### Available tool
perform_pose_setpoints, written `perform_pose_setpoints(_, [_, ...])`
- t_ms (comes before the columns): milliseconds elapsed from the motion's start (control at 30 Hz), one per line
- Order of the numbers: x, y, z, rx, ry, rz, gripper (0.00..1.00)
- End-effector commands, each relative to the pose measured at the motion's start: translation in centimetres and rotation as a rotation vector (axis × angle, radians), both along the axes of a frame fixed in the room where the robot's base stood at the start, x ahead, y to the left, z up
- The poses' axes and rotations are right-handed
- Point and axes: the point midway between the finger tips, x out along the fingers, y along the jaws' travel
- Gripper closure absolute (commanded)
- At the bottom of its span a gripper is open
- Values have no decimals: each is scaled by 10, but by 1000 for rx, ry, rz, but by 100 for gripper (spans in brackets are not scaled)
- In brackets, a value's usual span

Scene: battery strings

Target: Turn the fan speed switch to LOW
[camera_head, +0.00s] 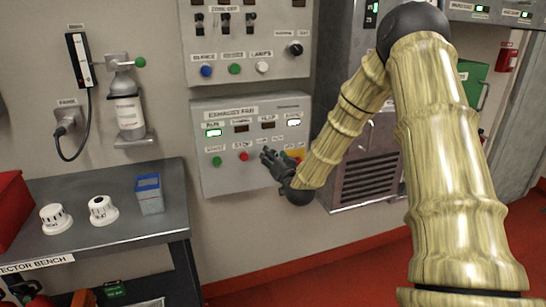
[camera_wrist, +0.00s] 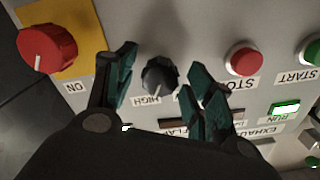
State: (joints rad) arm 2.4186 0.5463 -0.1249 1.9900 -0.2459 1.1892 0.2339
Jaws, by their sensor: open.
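The exhaust fan panel (camera_head: 225,170) is a light grey box on the wall. The fan speed switch is a small black knob (camera_wrist: 160,76), seen in the wrist view with a pale pointer mark near a HIGH label (camera_wrist: 145,99). My gripper (camera_head: 268,157) is in front of the panel's lower right part and hides the knob in the head view. In the wrist view my open gripper (camera_wrist: 160,70) has its dark green fingers on either side of the knob. I cannot tell whether they touch it. The LOW label is not readable.
A red rotary knob (camera_wrist: 47,48) on a yellow plate is close beside one finger. A red STOP button (camera_wrist: 244,61) and a green START button (camera_wrist: 312,50) are on the other side. Another control panel (camera_head: 245,75) is above. A bench (camera_head: 130,225) is at left.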

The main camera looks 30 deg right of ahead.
Motion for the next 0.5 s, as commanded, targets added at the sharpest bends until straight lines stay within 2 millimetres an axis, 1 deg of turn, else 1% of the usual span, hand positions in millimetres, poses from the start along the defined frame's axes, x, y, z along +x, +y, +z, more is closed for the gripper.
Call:
perform_pose_setpoints(33, [4,-1,0,-1,-1,0,47])
perform_pose_setpoints(167, [9,-2,-1,0,0,-1,47])
perform_pose_setpoints(433, [10,-3,0,0,0,-1,47])
perform_pose_setpoints(467, [10,-3,0,0,0,-1,49])
perform_pose_setpoints(500, [10,-3,0,0,0,-1,56])
